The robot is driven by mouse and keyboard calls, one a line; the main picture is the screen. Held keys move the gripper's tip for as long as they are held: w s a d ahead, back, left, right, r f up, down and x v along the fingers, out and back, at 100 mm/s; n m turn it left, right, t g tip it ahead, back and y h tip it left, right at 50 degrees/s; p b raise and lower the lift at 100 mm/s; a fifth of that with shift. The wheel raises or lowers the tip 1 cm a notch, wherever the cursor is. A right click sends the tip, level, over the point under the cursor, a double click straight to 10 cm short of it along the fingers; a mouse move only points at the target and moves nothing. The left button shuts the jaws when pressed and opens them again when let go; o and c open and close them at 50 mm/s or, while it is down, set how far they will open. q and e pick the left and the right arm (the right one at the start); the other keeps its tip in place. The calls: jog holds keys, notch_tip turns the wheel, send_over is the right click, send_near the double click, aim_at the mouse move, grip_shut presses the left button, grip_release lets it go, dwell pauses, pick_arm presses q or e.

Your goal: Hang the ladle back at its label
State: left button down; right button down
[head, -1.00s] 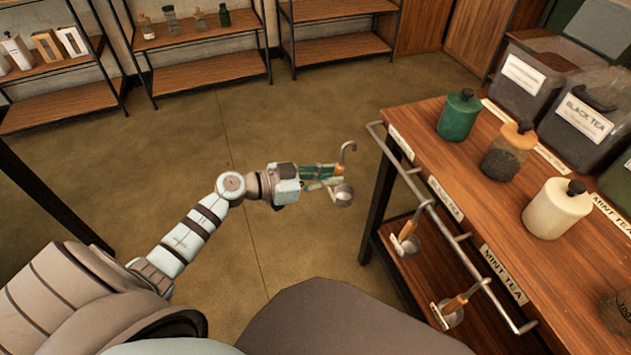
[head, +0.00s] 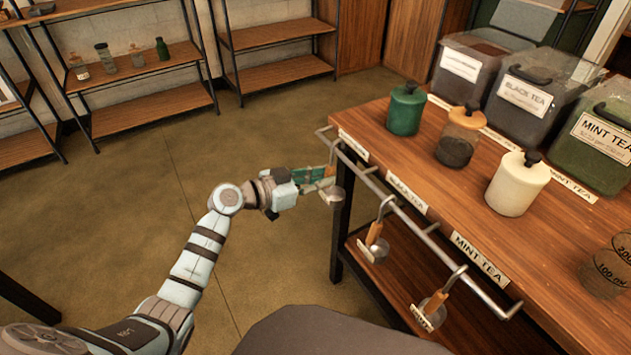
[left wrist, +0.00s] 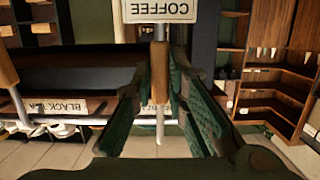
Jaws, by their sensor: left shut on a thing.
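My left gripper (head: 322,180) is shut on the ladle, with the fingers around its orange-brown handle (left wrist: 159,75). The ladle's metal cup (head: 333,194) hangs just beyond the fingertips, and its hook (head: 333,152) points up close to the far left end of the metal rail (head: 378,186). I cannot tell whether hook and rail touch. A white label (head: 353,146) is on the table edge by that end; in the left wrist view the COFFEE label (left wrist: 158,11) appears upside down above the handle. My right gripper is not in view.
Two other ladles hang on the rail, one below the BLACK TEA label (head: 407,192) and one (head: 432,308) near the MINT TEA label (head: 480,258). The floor left of the table is clear.

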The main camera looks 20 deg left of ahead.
pick_arm(q)
jog(key=shift+f, duration=0.7)
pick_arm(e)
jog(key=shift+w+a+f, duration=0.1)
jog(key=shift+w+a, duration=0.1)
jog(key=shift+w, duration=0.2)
pick_arm(q)
jog(key=c, duration=1.5)
grip_release()
